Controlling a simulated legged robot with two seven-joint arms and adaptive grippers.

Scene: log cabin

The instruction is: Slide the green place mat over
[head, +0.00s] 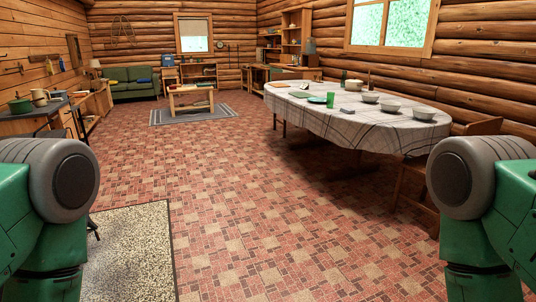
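A small flat green piece (317,100), which may be the green place mat, lies on the cloth-covered dining table (340,120) at the right. It is too small and far off to tell for sure. A green cup (330,100) stands right beside it on the table. Neither of my grippers is in view. Only green and grey upper parts of my arms show at the left and right edges, well short of the table.
Several pale bowls (391,106) and a light pot (353,86) stand on the table. Wooden chairs (415,185) stand at its near right side. A speckled mat (125,255) lies at the front left. The brick-patterned floor (235,180) between me and the table is clear.

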